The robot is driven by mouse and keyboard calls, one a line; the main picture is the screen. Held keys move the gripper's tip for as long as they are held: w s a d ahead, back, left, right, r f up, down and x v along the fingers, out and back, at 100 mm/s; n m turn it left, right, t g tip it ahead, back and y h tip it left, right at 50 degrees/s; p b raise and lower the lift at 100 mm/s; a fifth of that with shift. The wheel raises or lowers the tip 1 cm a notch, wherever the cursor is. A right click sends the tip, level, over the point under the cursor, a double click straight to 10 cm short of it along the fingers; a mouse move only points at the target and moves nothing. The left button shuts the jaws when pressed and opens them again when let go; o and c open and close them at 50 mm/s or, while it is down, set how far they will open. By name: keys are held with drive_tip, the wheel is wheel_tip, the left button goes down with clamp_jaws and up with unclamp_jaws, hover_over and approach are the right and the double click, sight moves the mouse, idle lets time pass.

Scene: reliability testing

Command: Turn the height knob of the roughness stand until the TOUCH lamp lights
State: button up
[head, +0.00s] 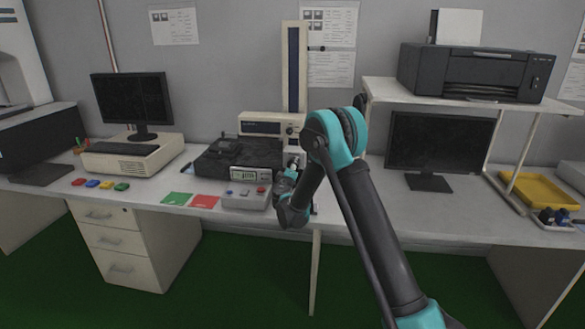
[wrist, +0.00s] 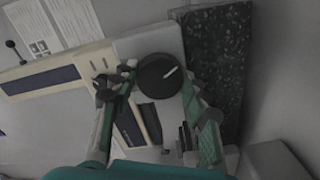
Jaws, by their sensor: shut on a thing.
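In the wrist view the black round height knob (wrist: 158,75) with a white pointer line sits between the fingertips of my gripper (wrist: 160,84). The fingers are shut on the knob, one at each side. The line points to the upper right. In the head view my arm and wrist hide the knob. I cannot make out the TOUCH lamp; a small lit panel (head: 250,173) shows on the front of the base.
A grey control box (head: 246,197) with coloured buttons stands just left of my wrist. Green (head: 177,198) and red (head: 205,201) cards lie farther left. A dark monitor (head: 440,143) stands under a shelf with a printer (head: 475,74) at right.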

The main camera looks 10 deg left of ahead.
drive_tip(key=shift+s, duration=0.1)
idle(0.3)
drive_tip(key=o, duration=1.2)
drive_tip(key=shift+c, duration=0.2)
drive_tip(key=s, duration=1.2)
drive_tip(key=shift+a, duration=0.2)
